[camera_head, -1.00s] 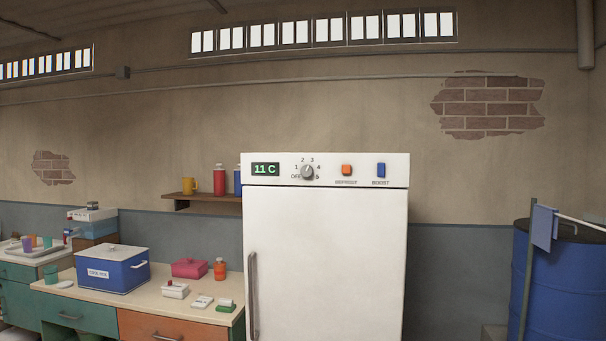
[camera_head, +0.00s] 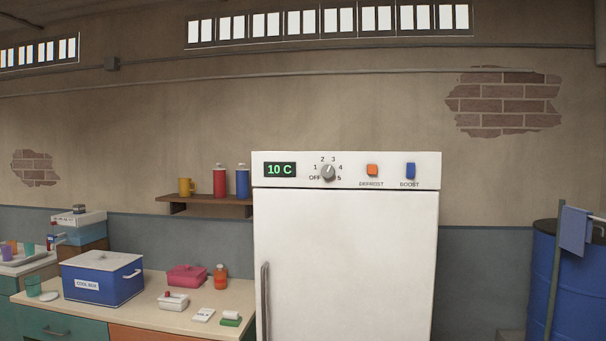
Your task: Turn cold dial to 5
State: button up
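The cold dial (camera_head: 328,172) is a small grey round knob on the front panel at the top of the white fridge (camera_head: 345,265). Marks OFF, 1, 2, 3, 4 and 5 run around it, with OFF at lower left and 5 at lower right. The dial's pointer is too small to read for certain. A green display (camera_head: 280,170) left of the dial reads 10 C. My gripper is not in view.
An orange DEFROST switch (camera_head: 372,170) and a blue BOOST switch (camera_head: 410,171) sit right of the dial. A counter (camera_head: 140,318) with a blue cool box (camera_head: 102,280) stands left. A blue barrel (camera_head: 580,285) stands right.

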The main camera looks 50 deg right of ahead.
aim_at(328, 172)
jog(key=i, duration=0.75)
jog(key=z, duration=0.7)
jog(key=i, duration=0.5)
jog(key=z, duration=0.35)
